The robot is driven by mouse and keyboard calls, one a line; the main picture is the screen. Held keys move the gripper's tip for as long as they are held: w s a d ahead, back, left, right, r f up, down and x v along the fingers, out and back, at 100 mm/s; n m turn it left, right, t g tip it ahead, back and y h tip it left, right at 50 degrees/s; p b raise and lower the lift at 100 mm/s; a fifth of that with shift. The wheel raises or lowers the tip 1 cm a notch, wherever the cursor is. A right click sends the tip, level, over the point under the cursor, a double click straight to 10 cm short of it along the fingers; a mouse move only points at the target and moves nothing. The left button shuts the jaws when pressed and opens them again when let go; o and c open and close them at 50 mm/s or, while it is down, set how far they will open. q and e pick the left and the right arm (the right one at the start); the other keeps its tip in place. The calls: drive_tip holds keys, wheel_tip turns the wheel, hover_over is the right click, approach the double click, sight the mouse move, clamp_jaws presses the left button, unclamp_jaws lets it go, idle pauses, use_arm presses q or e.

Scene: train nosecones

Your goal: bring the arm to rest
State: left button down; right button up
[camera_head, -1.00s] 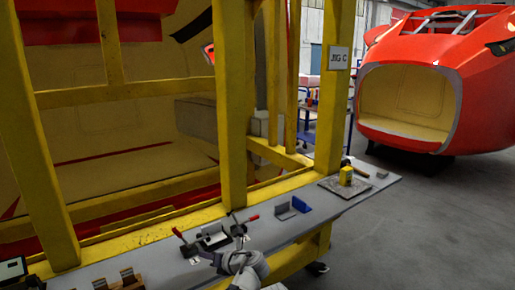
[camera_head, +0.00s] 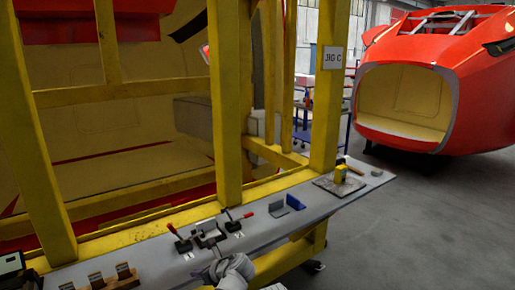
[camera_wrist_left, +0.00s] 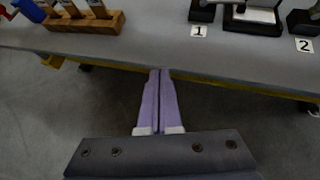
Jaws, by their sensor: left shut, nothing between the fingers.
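My left gripper (camera_head: 214,266) shows at the bottom of the head view, by the front edge of the grey shelf (camera_head: 262,232). In the left wrist view its two pale purple fingers (camera_wrist_left: 159,74) lie together, shut with nothing between them. They point toward the shelf edge, with the floor below them. My right gripper is in neither view.
Two red-handled clamps (camera_head: 183,243) (camera_head: 234,223) flank a small fixture (camera_head: 208,237) on the shelf. A wooden block with slots (camera_wrist_left: 84,20) stands at left. A blue bracket (camera_head: 295,203) and a yellow container (camera_head: 340,174) sit farther right. Yellow jig posts (camera_head: 226,110) rise behind.

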use_arm(q)
drive_tip(key=s+f+n+g+h, duration=0.35)
drive_tip(key=s+n, duration=0.25)
drive_tip(key=n, duration=0.5)
drive_tip(key=s+f+n+g+h, duration=0.2)
drive_tip(key=s+f+n+h, duration=0.3)
drive_tip(key=n, duration=0.5)
drive_tip(key=s+d+n+g, duration=0.1)
drive_tip(key=s+d, duration=0.8)
drive_tip(key=d, duration=0.3)
drive_tip(key=shift+d+f+y, duration=0.15)
drive_tip(key=shift+d+y, duration=0.15)
drive_tip(key=shift+y, duration=0.15)
